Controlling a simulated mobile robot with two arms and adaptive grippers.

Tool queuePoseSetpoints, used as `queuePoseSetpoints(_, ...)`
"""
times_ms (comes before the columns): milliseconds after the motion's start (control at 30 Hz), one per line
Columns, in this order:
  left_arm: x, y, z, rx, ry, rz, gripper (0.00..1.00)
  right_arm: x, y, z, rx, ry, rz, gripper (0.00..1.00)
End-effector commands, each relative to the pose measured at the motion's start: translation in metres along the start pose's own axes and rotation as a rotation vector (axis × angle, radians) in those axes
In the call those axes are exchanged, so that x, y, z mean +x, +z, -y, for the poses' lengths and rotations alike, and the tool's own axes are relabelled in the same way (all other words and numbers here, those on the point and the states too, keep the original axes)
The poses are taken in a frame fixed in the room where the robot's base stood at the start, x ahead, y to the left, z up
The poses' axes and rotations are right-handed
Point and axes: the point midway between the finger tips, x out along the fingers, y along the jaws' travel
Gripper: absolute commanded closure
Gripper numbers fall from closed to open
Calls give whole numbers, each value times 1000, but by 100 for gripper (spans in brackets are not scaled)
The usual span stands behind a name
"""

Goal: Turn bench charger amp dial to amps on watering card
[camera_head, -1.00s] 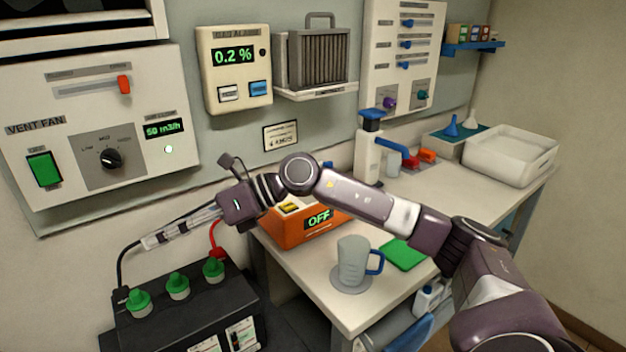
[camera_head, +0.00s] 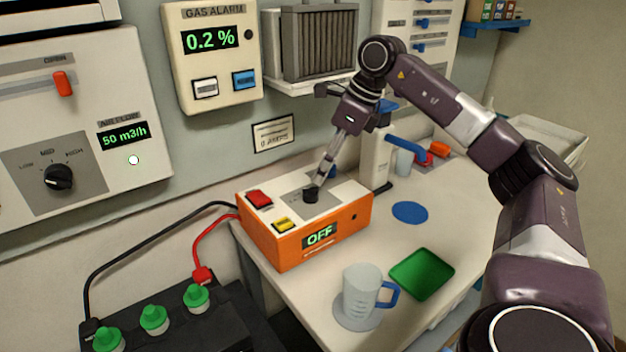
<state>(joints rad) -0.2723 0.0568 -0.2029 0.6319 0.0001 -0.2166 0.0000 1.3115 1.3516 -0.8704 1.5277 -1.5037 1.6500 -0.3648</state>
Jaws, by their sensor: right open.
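The bench charger (camera_head: 305,222) is an orange box with a pale top, standing on the white bench; its display reads OFF. Its black amp dial (camera_head: 311,194) sits on a grey panel on top. My right gripper (camera_head: 319,184) points down at the dial, its fingertips just above or at it; I cannot tell if they touch it. It is open, and the fingers partly cover the panel's markings. The watering card (camera_head: 273,134) is on the wall behind the charger; its small print ends in what looks like AMPS, but the number is unclear. My left gripper is not in view.
A red switch (camera_head: 259,199) and a yellow button (camera_head: 284,224) are beside the dial. A measuring jug (camera_head: 361,292) and a green tray (camera_head: 421,273) stand in front. A black battery (camera_head: 190,330) with green caps and cables is at lower left. The gas alarm (camera_head: 212,55) hangs above.

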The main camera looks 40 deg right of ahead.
Motion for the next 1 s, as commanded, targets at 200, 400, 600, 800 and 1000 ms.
queuePoseSetpoints(200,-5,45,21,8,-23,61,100,36,0,-1,0,3,-3,57)
queuePoseSetpoints(400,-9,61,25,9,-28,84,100,62,0,-1,-1,3,-1,57)
queuePoseSetpoints(600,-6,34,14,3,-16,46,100,70,1,-1,-1,2,1,57)
queuePoseSetpoints(800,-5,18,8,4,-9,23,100,70,1,-1,-1,2,1,58)
queuePoseSetpoints(1000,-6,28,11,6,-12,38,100,70,1,-1,-1,2,1,80)
